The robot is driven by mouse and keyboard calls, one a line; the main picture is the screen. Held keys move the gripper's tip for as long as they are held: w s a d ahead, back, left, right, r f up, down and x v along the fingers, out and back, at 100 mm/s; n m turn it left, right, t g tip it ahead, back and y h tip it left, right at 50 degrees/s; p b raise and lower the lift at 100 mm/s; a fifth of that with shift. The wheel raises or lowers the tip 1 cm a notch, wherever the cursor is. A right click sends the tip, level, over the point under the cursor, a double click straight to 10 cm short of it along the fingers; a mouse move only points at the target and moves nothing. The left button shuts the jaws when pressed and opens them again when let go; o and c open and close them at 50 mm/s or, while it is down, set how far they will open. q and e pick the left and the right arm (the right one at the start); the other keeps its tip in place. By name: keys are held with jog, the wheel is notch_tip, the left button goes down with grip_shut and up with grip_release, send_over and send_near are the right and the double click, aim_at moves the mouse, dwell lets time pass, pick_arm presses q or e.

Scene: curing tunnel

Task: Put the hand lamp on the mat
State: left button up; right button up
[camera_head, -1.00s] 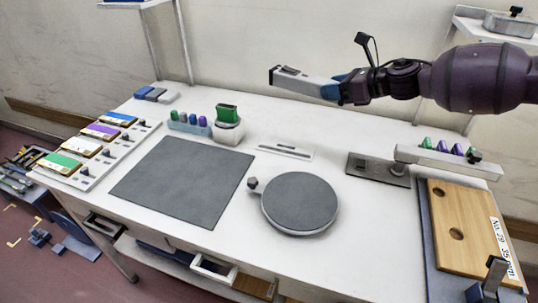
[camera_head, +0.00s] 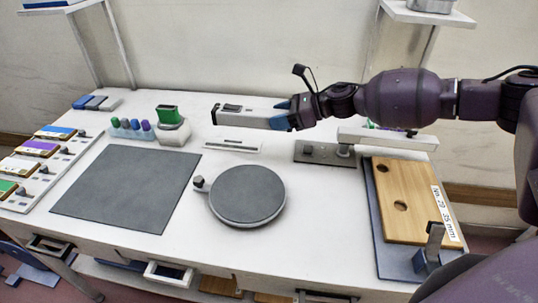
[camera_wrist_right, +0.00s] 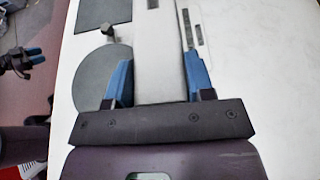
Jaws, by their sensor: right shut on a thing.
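The hand lamp (camera_head: 236,114) is a long pale grey bar with a dark panel near its far end. My right gripper (camera_head: 284,118) has blue fingers shut on it and holds it in the air above the back of the table. In the right wrist view the lamp (camera_wrist_right: 160,55) runs forward between the fingers (camera_wrist_right: 158,76). The mat is probably the flat dark grey square (camera_head: 128,187) on the table, left of the lamp; it is bare. What seems to be my left gripper (camera_wrist_right: 28,58) shows small at the left of the right wrist view; its jaws are unclear.
A round grey turntable (camera_head: 247,194) stands right of the mat. Behind the mat are a rack of coloured pegs (camera_head: 132,128) and a green-topped block (camera_head: 170,122). A panel with coloured cards (camera_head: 40,150) lies left. A wooden board (camera_head: 405,215) lies right.

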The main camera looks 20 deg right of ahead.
aim_at(278, 164)
notch_tip(278, 164, down, 14)
jog(key=shift+r+b, duration=0.25)
jog(key=shift+b, duration=0.65)
jog(key=shift+f, duration=0.25)
jog(key=o, duration=1.2)
jog(key=shift+o, duration=0.2)
jog(key=shift+r, duration=0.1)
